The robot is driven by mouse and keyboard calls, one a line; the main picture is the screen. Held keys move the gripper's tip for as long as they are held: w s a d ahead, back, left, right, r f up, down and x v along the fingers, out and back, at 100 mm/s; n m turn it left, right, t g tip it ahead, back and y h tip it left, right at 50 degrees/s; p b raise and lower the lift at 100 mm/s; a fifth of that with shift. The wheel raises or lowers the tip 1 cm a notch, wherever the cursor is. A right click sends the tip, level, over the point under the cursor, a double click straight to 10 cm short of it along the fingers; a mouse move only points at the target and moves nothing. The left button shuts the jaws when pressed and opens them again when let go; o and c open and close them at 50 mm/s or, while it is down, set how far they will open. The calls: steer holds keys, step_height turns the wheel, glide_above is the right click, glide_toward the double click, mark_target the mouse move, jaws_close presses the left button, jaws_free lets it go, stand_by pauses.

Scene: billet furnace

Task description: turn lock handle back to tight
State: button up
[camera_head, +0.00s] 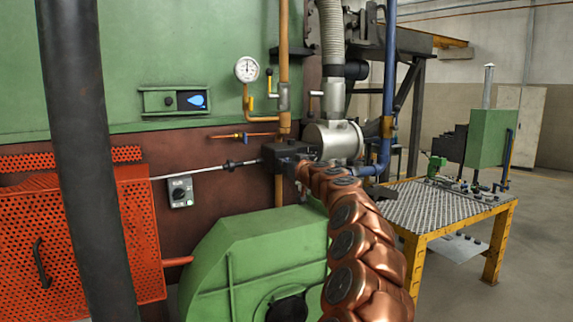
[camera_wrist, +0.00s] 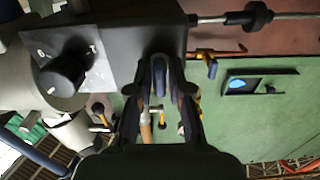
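A dark actuator box (camera_head: 285,152) sits on the furnace pipework at the far end of my arm. It fills the upper left of the wrist view (camera_wrist: 120,15), with a black round knob (camera_wrist: 62,76) on a grey plate. A small grey lever, which looks like the lock handle (camera_wrist: 158,78), stands out from the box's edge between my fingers. My gripper (camera_wrist: 160,72) has its fingers drawn close together, one on each side of this lever, and appears closed on it. The contact faces are dark and hard to make out. In the head view my arm hides the gripper and handle.
A rod (camera_head: 215,168) runs left from the box. A pressure gauge (camera_head: 247,69), an orange pipe (camera_head: 284,60) and a blue pipe (camera_head: 388,80) stand close by. A green blower housing (camera_head: 255,262) lies below. A yellow-framed table (camera_head: 435,207) is at right.

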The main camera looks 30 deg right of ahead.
jaws_close()
steer(key=m+b, duration=0.1)
steer(key=m, duration=0.2)
steer(key=shift+m, duration=0.4)
steer(key=m, duration=0.4)
steer(key=shift+m, duration=0.3)
steer(key=m+p, duration=0.1)
steer(key=m, duration=0.5)
steer(key=shift+d+p, duration=0.1)
steer(key=shift+p, duration=0.2)
steer(key=shift+f+m+p, duration=0.1)
steer(key=shift+m+p, duration=0.55)
steer(key=shift+m, duration=1.15)
steer(key=shift+o, duration=2.3)
jaws_free()
steer(key=shift+f, duration=0.1)
